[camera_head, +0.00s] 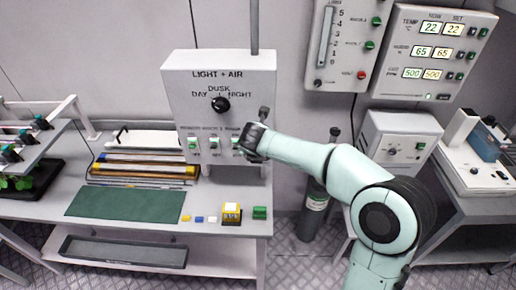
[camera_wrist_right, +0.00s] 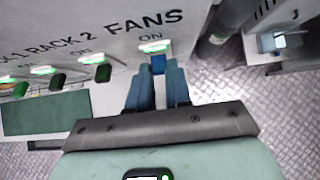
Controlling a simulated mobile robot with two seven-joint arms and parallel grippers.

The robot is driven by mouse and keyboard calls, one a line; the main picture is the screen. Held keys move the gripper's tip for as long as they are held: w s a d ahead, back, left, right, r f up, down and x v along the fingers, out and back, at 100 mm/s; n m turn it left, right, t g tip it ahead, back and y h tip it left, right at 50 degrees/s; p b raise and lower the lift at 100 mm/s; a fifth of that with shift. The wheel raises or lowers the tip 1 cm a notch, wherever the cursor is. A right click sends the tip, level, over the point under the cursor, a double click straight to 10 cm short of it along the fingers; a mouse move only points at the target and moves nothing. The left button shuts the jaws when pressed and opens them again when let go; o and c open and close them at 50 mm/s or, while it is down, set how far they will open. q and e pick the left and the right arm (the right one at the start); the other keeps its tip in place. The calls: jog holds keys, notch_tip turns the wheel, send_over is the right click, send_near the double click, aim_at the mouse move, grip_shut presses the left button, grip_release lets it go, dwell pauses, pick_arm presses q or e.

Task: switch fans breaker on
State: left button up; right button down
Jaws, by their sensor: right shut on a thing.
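The light and air control box (camera_head: 218,88) stands at the back of the bench, with a row of breakers low on its front. The fans breaker (camera_wrist_right: 158,63) sits under the FANS lettering at the right end of the row in the right wrist view, below a lit ON mark. My right gripper (camera_wrist_right: 158,80) is shut on its lever, one blue finger on each side. In the head view my right gripper (camera_head: 258,134) covers this breaker, and the lever's exact position is hard to tell. My left gripper is not in view.
Other breakers (camera_head: 215,144) sit close to the left of my right gripper. A green mat (camera_head: 125,203), a yellow device (camera_head: 232,212) and a green block (camera_head: 260,212) lie on the bench (camera_head: 85,225) below. Display panels (camera_head: 432,50) hang at the right.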

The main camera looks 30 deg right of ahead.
jog(key=shift+w+r+g+y, duration=0.2)
jog(key=shift+r+g+y, duration=0.1)
jog(key=shift+g, duration=0.1)
jog(key=shift+d, duration=0.1)
jog(key=c, duration=1)
grip_release()
jog(key=shift+c, duration=0.2)
jog(key=v, duration=1.3)
jog(key=shift+r, duration=0.25)
